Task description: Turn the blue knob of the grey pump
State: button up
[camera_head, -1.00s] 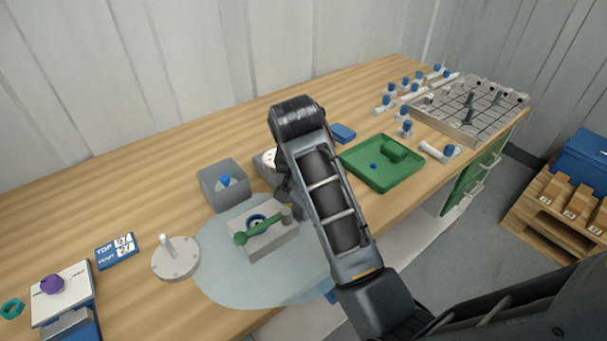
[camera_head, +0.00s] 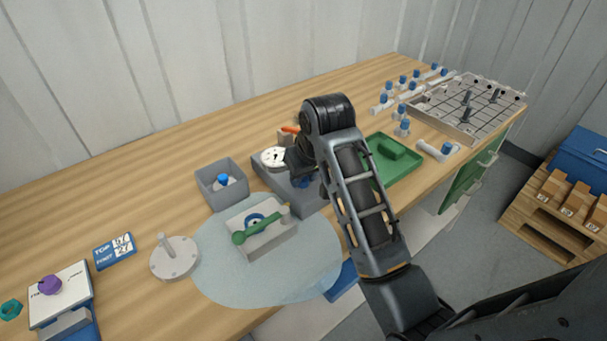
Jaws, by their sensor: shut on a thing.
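The grey pump (camera_head: 309,204) stands on the wooden bench just left of my arm, with a round white gauge (camera_head: 272,157) on its left part. The blue knob (camera_head: 303,182) shows as a small patch of blue low on the pump, mostly covered by my gripper. My gripper (camera_head: 303,175) points down over the pump and is shut on the blue knob. Its fingertips are dark and largely hidden by the wrist, so the exact hold is hard to see.
A grey open box (camera_head: 207,191) with a blue-topped piece stands left of the pump. A pale round mat (camera_head: 215,283) bears a block with a green lever (camera_head: 258,229). A green tray (camera_head: 405,172) lies right of my arm. White fittings with blue caps stand farther back.

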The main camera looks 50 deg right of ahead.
dwell(0.4)
jog(key=o, duration=1.1)
jog(key=shift+c, duration=0.2)
jog(key=shift+r, duration=0.1)
jog(key=v, duration=0.7)
jog(key=shift+r, duration=0.25)
jog(key=shift+s, duration=0.1)
